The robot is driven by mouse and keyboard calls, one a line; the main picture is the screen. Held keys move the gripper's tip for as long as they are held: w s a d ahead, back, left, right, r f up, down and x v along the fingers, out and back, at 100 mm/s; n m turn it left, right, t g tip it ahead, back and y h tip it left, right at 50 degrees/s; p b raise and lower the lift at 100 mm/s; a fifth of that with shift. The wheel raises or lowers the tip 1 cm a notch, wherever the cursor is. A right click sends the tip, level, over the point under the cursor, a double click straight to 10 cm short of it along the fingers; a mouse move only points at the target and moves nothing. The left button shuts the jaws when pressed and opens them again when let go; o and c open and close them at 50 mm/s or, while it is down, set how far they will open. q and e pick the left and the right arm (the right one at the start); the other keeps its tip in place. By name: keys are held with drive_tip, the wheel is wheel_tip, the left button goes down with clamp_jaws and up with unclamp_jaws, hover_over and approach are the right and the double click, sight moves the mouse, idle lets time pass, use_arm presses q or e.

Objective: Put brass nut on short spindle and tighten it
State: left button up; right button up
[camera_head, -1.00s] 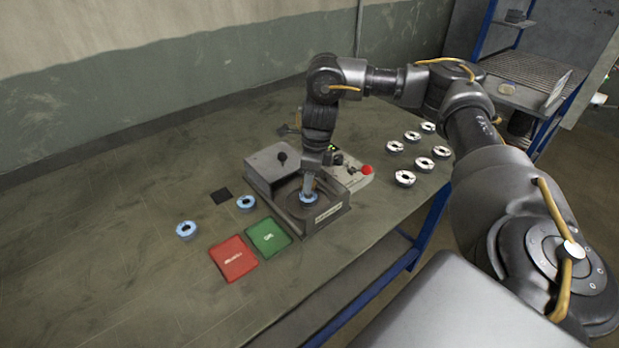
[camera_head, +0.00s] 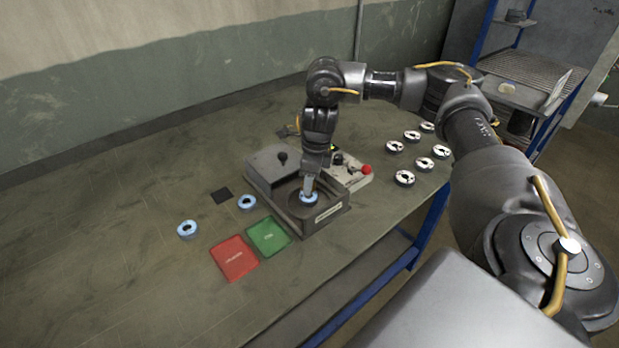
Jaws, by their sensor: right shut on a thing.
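The disc lies flat in the round recess of the tray. What the fingers hold is small and hidden at their tips; from its place over the disc's centre it appears to be the brass nut, but no brass colour shows. The spindle is hidden under the fingers and disc, so I cannot tell how far the nut is seated. My left gripper is not in view.
A red pad (camera_head: 234,258) and green pad (camera_head: 268,237) lie in front. A control box with a red button (camera_head: 366,169) and several white discs (camera_head: 405,177) stand right.

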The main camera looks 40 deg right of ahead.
drive_tip(key=shift+f+b, duration=0.45)
drive_tip(key=shift+f, duration=0.35)
idle(0.8)
drive_tip(key=shift+f+b, duration=0.35)
drive_tip(key=shift+f, duration=0.25)
drive_tip(key=m+p, duration=0.2)
drive_tip(key=shift+r+m, duration=0.25)
drive_tip(key=shift+m, duration=0.05)
drive_tip(key=m+p, duration=0.2)
drive_tip(key=m, duration=0.1)
drive_tip(key=shift+a+h, duration=0.1)
drive_tip(key=shift+h, duration=0.2)
drive_tip(key=m+p, duration=0.3)
drive_tip(key=shift+m, duration=0.3)
drive_tip(key=shift+f+m+h+p, duration=0.1)
drive_tip(key=shift+m+h+p, duration=0.2)
drive_tip(key=shift+m+p, duration=0.85)
drive_tip(key=shift+f+m, duration=0.15)
drive_tip(key=shift+m, duration=0.1)
drive_tip(key=shift+a, duration=0.1)
